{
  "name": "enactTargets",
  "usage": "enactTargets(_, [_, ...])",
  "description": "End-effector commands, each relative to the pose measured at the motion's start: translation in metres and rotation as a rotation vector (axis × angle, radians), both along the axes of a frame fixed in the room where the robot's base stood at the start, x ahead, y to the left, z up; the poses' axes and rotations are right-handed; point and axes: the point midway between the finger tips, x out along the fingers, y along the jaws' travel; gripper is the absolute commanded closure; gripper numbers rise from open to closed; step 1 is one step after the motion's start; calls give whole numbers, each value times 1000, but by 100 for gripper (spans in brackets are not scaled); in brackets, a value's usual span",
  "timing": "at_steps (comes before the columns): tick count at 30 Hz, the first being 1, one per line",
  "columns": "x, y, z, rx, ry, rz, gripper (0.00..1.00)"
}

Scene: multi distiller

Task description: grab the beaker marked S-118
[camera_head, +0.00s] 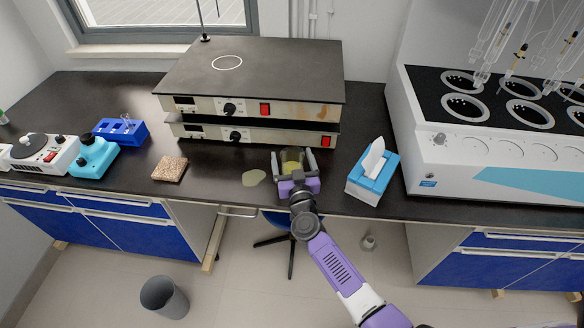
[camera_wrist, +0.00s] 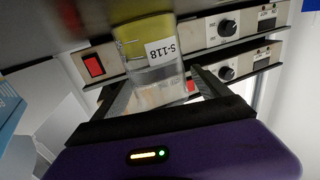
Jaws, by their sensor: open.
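The beaker marked S-118 (camera_wrist: 150,50) is clear glass with a yellow-green liquid and a white label, which reads upside down in the wrist view. In the head view the beaker (camera_head: 291,159) stands on the dark bench in front of the stacked hot plates. My gripper (camera_head: 294,164) is open at the bench's front edge, with a finger on each side of the beaker. Whether the fingers touch the glass I cannot tell.
Two stacked hot plates (camera_head: 250,80) stand right behind the beaker. The large white multi-distiller (camera_head: 470,160) fills the right side.

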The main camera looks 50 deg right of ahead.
Motion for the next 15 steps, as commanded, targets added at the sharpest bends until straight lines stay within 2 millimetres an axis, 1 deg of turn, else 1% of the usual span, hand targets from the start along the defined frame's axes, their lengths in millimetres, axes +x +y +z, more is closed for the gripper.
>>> enactTargets(5, [0, 0, 0, 0, 0, 0, 14])
enactTargets(6, [0, 0, 0, 0, 0, 0, 18])
enactTargets(14, [0, 0, 0, 0, 0, 0, 69])
enactTargets(15, [0, 0, 0, 0, 0, 0, 77])
